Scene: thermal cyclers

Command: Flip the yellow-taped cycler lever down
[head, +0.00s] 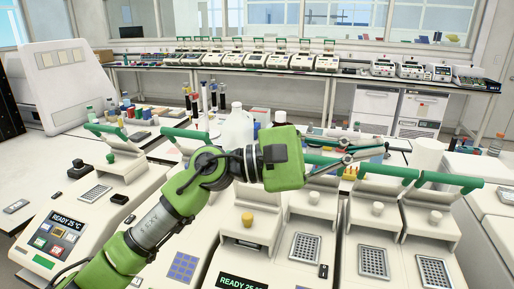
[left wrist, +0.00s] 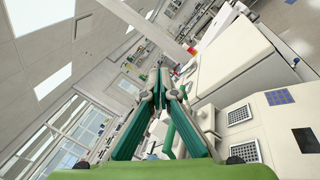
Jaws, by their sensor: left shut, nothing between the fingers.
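Several white cyclers stand in a row in the head view, with green lever bars raised behind their sample blocks. One cycler in the middle has a yellow knob (head: 247,219) and a "READY" display (head: 241,283). Its lever is largely hidden behind my left arm. A small yellow patch (head: 350,173) shows just below my left gripper; I cannot tell whether it is tape. My left gripper (head: 378,152) is shut and empty, pointing right above a green lever bar (head: 398,172). In the left wrist view, the shut fingers (left wrist: 160,72) have a green bar (left wrist: 184,132) close to their right; contact is unclear.
Another cycler with a coloured keypad (head: 52,240) stands at the left. Bottles (head: 238,126) and tube racks stand behind the row. A back bench (head: 225,70) carries more cyclers. White cyclers (head: 375,262) with open sample blocks fill the front right.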

